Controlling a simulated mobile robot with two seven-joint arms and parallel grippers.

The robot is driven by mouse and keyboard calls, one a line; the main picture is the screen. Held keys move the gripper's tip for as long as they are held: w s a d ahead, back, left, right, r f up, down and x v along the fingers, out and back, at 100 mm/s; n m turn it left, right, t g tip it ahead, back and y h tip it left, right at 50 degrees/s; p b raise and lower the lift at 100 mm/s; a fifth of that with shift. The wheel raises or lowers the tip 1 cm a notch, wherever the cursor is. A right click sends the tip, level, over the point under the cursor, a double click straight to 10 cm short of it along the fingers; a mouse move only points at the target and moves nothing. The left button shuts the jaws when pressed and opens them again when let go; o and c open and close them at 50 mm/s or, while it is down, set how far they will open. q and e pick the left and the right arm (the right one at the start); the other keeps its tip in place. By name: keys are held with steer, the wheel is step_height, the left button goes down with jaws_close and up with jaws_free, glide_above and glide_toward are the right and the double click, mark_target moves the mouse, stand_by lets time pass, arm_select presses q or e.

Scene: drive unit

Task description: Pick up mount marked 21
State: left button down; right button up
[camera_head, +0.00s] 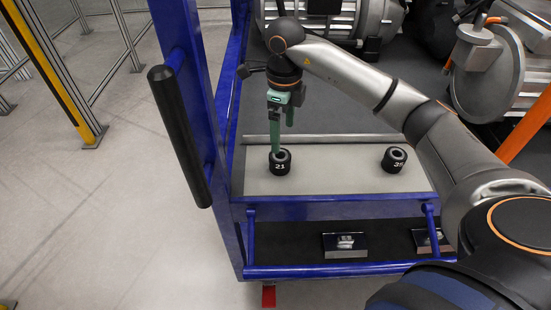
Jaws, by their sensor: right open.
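The mount marked 21 (280,168) is a short black cylinder with a white number, standing upright on the left part of the grey shelf (335,180). My right gripper (282,139) has green fingers and points down right above this mount. Its fingers are apart, with nothing held between them. The longer-looking finger ends at the mount's top, at its left side; I cannot tell whether it touches the rim or enters the hole. My left gripper is not in view.
A similar black mount marked 39 (394,161) stands to the right on the shelf. The blue cart frame (224,130) with a black handle (180,137) rises at the left. A lower dark shelf holds metal blocks (345,245). Open floor lies left.

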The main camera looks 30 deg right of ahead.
mark_target(280, 156)
steer(key=f, duration=0.9)
steer(key=shift+w+a+f+p, duration=0.15)
steer(key=shift+w+f+p, duration=0.1)
steer(key=shift+f+p, duration=0.05)
jaws_close()
stand_by(0.5)
steer(key=shift+r, duration=0.1)
